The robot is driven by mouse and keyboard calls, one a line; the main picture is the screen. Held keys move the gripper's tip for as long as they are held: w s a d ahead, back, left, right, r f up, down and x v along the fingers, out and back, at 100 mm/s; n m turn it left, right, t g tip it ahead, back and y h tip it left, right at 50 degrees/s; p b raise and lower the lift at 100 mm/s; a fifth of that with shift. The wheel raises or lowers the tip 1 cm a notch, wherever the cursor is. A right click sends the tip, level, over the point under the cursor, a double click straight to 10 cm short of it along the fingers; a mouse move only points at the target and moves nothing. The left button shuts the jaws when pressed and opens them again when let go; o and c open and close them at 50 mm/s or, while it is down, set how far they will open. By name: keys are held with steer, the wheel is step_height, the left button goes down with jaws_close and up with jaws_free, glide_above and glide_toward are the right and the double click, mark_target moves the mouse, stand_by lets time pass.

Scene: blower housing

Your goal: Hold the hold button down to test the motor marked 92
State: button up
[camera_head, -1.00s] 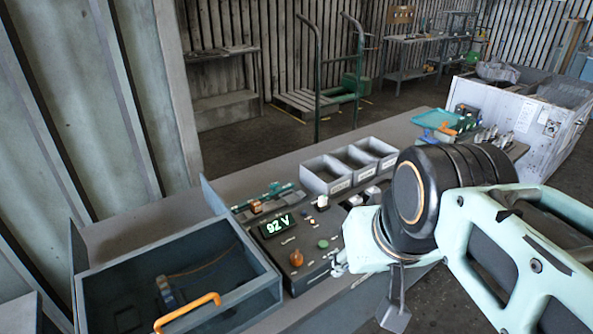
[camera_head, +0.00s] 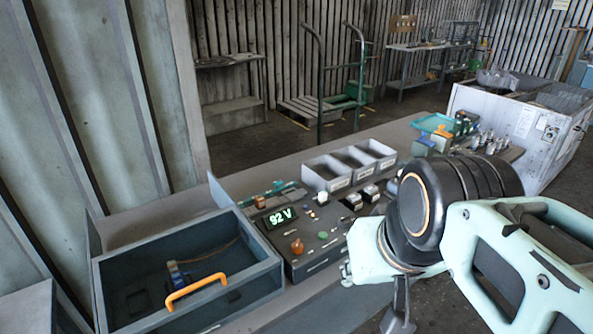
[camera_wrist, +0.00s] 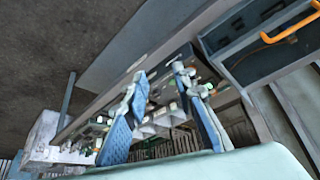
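A small motor-like part (camera_head: 178,276) with a wire lies in the open box at left; no mark 92 is readable on any motor.
The blue-grey box (camera_head: 262,272) has an orange handle (camera_head: 196,290) and adjoins the console's left. Grey bins (camera_head: 327,173) stand behind the console. A teal tray (camera_head: 432,123) and several small parts lie farther right, near a white crate (camera_head: 527,128).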

jaws_close()
stand_by(1.1)
